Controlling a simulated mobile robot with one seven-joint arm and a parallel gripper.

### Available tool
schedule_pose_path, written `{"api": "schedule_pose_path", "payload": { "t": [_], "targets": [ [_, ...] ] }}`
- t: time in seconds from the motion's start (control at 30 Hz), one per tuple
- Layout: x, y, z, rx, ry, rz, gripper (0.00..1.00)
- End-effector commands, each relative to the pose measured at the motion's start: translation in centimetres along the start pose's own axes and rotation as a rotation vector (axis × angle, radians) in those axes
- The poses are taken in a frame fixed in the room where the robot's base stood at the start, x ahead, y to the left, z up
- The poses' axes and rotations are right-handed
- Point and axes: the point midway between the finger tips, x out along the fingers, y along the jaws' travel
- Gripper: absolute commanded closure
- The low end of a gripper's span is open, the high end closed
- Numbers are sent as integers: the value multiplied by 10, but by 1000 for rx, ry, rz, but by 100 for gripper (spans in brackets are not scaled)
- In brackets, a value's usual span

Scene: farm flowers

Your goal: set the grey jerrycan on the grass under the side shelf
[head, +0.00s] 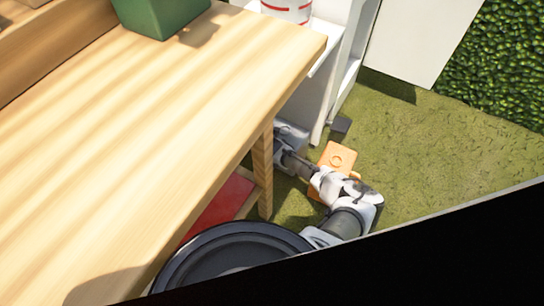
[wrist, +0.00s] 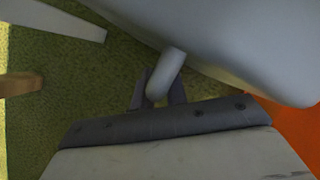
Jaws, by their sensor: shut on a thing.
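The grey jerrycan (wrist: 245,40) fills the upper right of the wrist view. Its handle (wrist: 172,62) sits between the two dark fingers of my gripper (wrist: 159,88), which is shut on it. In the head view, a small part of the grey jerrycan (head: 291,132) shows past my gripper (head: 281,153), beside the table's leg and near the white side shelf (head: 312,97). The table edge hides much of this spot. The grass (head: 424,147) lies below and to the right. I cannot tell whether the can touches it.
An orange can-like object (head: 339,155) lies on the grass close to my arm and shows in the wrist view (wrist: 294,122). A dark block (head: 341,125) is by the shelf's foot. The wooden table (head: 150,130) and its leg (head: 263,170) stand left. Open grass lies right.

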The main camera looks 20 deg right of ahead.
Motion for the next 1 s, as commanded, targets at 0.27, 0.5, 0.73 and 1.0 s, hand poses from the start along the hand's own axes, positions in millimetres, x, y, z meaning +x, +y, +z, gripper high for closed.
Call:
{"api": "schedule_pose_path", "payload": {
  "t": [0.27, 0.5, 0.73, 1.0],
  "targets": [
    [1, 0, -4, 1, 9, -3, 65],
    [0, -1, -2, 1, 6, -3, 64],
    [-31, -2, 0, 1, 4, -2, 64],
    [-69, -1, -1, 0, 6, -3, 64]
  ]
}}
